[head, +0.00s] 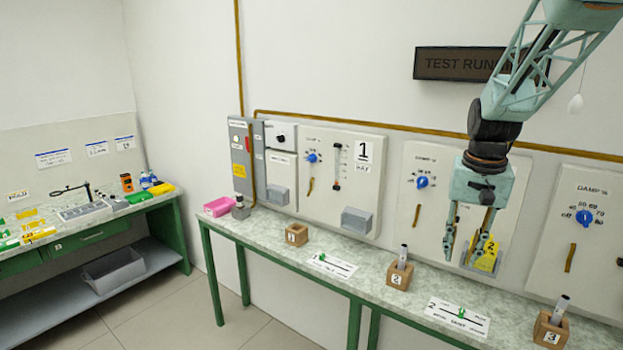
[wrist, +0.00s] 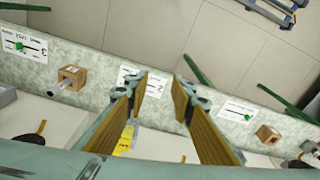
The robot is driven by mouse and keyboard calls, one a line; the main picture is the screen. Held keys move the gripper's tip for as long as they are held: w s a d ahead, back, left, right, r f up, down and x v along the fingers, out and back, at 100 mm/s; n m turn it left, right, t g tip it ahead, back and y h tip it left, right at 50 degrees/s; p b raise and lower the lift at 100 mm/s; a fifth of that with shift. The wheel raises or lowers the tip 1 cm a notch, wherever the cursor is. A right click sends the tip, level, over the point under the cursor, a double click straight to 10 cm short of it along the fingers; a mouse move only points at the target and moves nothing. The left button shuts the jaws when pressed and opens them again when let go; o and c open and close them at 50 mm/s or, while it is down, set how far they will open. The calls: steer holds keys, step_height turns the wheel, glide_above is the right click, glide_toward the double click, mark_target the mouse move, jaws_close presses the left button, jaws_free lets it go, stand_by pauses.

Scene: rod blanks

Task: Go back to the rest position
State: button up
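My gripper (head: 461,252) hangs fingers-down over the back of the long bench, in front of the second panel (head: 415,200). Its two fingers stand apart with nothing between them; the wrist view also shows the open gripper (wrist: 161,95). Wooden block 1 (head: 297,234) shows no rod. Block 2 (head: 399,275) and block 3 (head: 551,331) each hold an upright or slightly tilted grey rod (head: 403,255), (head: 560,309). In the wrist view a block with a rod (wrist: 72,77) is at left and a block without a visible rod (wrist: 268,134) at right.
A yellow numbered tag (head: 487,254) sits in a grey holder close behind my fingers. Wall panels with blue knobs (head: 422,182) stand along the bench (head: 250,228). Printed cards (head: 332,264) lie flat on it. A dark sign (head: 455,63) is near my arm. A side table (head: 85,237) is at left.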

steer(key=s+a+r+n+t+b, duration=0.1)
steer(key=s+a+r, duration=0.3)
steer(key=s, duration=0.5)
steer(key=s+a+r+n+b, duration=0.15)
steer(key=s+a, duration=0.35)
steer(key=s, duration=0.5)
steer(key=s+a+r+n+t+b, duration=0.1)
steer(key=s+a+r, duration=0.35)
steer(key=s, duration=0.45)
steer(key=s+a+f+n+b, duration=0.1)
steer(key=s+a+f, duration=0.1)
steer(key=s, duration=1)
steer(key=shift+s+a+f+t, duration=0.15)
steer(key=shift+a+f+t, duration=0.25)
steer(key=shift+f, duration=0.2)
steer(key=shift+n, duration=0.25)
stand_by(1.0)
